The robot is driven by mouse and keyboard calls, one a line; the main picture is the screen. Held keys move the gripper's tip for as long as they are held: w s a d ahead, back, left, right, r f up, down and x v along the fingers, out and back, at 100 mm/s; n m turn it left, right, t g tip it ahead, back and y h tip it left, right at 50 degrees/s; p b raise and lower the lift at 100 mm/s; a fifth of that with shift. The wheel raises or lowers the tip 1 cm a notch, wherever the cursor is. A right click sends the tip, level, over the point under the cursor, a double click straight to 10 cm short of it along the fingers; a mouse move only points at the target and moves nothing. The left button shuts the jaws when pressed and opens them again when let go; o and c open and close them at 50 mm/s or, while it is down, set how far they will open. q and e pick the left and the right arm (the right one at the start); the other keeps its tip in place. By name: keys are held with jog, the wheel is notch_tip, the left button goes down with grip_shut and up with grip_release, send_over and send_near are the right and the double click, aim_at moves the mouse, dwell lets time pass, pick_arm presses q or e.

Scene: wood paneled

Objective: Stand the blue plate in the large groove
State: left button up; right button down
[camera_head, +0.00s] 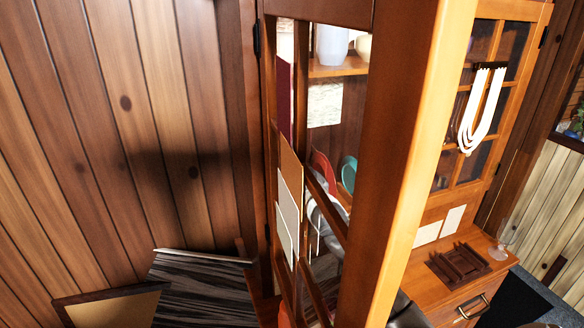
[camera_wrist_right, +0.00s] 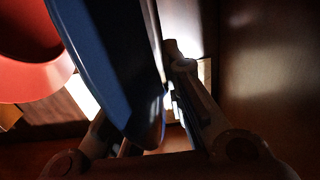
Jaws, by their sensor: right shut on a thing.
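The blue plate (camera_wrist_right: 105,60) fills the middle of the right wrist view, tilted on edge, its lower rim between the fingers. My right gripper (camera_wrist_right: 155,115) is shut on it; the left finger is partly hidden behind the plate. I cannot make out the blue plate in the head view. A dark brown slotted rack (camera_head: 458,263) lies on the cabinet counter at the right of the head view. I cannot tell whether the large groove is in it, and no groove is clear in the wrist view. My left gripper is not in view.
A red dish (camera_wrist_right: 30,60) is left of the blue plate. Through the cabinet's frame, a red plate (camera_head: 322,170) and a teal plate (camera_head: 349,173) show. Wooden posts (camera_head: 395,150) block much of the head view. A clear glass (camera_head: 497,252) stands beside the rack.

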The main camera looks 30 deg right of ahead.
jog(key=shift+f+b, duration=0.65)
jog(key=shift+f, duration=0.3)
jog(key=c, duration=1.5)
grip_release()
jog(key=shift+o, duration=0.3)
jog(key=shift+f, duration=0.2)
jog(key=v, duration=1.2)
jog(key=shift+s, duration=0.1)
